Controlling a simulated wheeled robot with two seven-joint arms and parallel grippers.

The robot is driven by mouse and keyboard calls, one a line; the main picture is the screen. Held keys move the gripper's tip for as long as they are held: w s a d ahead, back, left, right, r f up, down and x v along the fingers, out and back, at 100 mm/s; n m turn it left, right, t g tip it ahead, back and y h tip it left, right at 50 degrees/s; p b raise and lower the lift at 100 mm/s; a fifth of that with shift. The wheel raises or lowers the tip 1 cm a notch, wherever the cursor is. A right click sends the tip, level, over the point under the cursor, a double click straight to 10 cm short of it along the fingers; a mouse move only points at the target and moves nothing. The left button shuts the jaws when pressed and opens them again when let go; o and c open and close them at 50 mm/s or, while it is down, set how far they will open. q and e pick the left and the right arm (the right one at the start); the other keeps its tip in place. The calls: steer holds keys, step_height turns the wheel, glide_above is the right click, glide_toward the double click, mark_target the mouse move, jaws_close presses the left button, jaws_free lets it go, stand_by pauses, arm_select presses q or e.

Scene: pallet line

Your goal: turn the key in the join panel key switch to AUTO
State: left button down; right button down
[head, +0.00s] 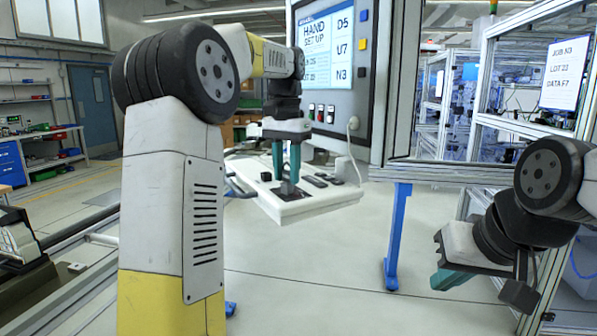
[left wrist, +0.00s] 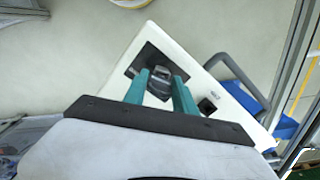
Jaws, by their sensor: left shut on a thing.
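The join panel (head: 312,205) is a white, tilted slab below the screen. Its key switch is a dark square plate (left wrist: 149,58) with a grey key (left wrist: 158,86) in it. My left gripper (head: 286,178) comes down from above and is shut on the key; it also shows in the left wrist view (left wrist: 160,88), one teal finger on each side of the key. The fingers hide part of the key and plate, and I cannot read the switch position. My right gripper (head: 447,270) hangs at the right, away from the panel; its finger gap is not clear.
A black knob (left wrist: 207,106) sits on the panel near the key plate. A screen cabinet (head: 333,60) stands behind the panel, with a hanging cable. A framed glass enclosure (head: 480,176) and a blue post (head: 397,235) stand to the right. Open floor lies below.

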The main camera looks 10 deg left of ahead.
arm_select(q)
steer(key=m, duration=0.4)
steer(key=shift+d, duration=0.1)
steer(key=shift+m, duration=1)
steer(key=m, duration=0.5)
steer(key=shift+m, duration=0.4)
steer(key=shift+c, duration=2.2)
jaws_free()
steer(key=shift+r, duration=0.15)
steer(key=shift+r, duration=3.4)
